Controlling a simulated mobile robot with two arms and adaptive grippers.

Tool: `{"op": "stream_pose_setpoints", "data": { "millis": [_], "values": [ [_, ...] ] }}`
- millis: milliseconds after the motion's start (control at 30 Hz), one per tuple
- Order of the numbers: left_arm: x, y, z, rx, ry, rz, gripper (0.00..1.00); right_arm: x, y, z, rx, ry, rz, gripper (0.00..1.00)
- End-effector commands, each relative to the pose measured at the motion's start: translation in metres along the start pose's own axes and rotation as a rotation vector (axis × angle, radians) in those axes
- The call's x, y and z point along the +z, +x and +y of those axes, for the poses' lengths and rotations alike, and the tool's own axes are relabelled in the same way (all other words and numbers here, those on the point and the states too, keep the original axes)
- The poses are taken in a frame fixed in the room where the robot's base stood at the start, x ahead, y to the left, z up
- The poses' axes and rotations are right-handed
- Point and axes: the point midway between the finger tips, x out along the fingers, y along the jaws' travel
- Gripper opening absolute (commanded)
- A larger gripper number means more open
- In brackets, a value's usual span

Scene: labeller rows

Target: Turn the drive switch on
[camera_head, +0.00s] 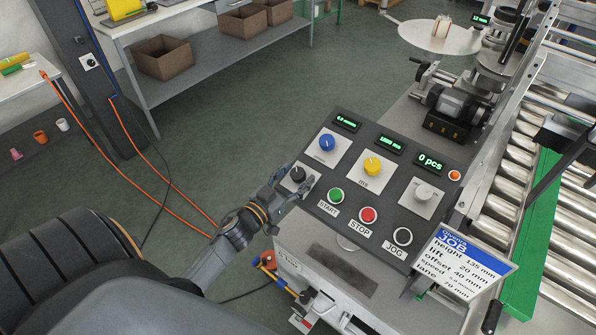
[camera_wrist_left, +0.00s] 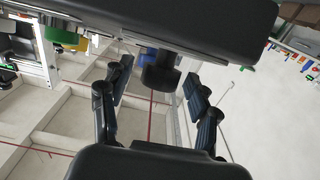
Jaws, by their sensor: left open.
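The control panel (camera_head: 375,243) is dark and slanted. A black rotary knob on a pale plate (camera_head: 297,175) sits at its lower left edge and appears to be the drive switch; its label cannot be read. My left gripper (camera_head: 282,188) is at this knob, coming from the left, and partly covers the plate. In the left wrist view the gripper (camera_wrist_left: 157,95) is open, with two dark fingers apart. A black knob (camera_wrist_left: 160,75) shows between and just beyond the fingertips, and no contact is visible. My right gripper is not in view.
Beside the knob are a blue knob (camera_head: 327,142), a yellow knob (camera_head: 372,166), a green START button (camera_head: 335,195) and a red STOP button (camera_head: 367,214). A job card (camera_head: 463,262) stands at the panel's right. A roller conveyor (camera_head: 550,230) lies further right.

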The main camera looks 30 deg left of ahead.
Motion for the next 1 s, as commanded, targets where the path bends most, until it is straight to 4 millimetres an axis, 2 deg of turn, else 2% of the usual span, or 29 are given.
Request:
{"op": "stream_pose_setpoints", "data": {
  "millis": [133, 400, 467, 600, 700, 1000],
  "values": [
    [0.000, 0.009, 0.000, 0.000, 0.000, 0.000, 0.61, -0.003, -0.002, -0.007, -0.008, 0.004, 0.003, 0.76],
    [0.000, 0.010, 0.000, 0.000, 0.000, 0.000, 0.61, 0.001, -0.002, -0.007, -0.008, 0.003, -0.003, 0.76],
    [0.000, 0.010, 0.000, 0.000, 0.000, 0.000, 0.51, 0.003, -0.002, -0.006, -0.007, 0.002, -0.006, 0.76],
    [0.000, 0.010, 0.000, 0.000, 0.000, 0.000, 0.22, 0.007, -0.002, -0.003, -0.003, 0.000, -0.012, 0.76],
    [0.000, 0.010, 0.000, 0.000, 0.000, 0.000, 0.05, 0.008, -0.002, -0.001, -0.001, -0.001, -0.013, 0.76],
    [0.000, 0.010, -0.001, 0.032, 0.014, 0.000, 0.05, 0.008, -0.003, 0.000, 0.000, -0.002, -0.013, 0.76]
  ]
}}
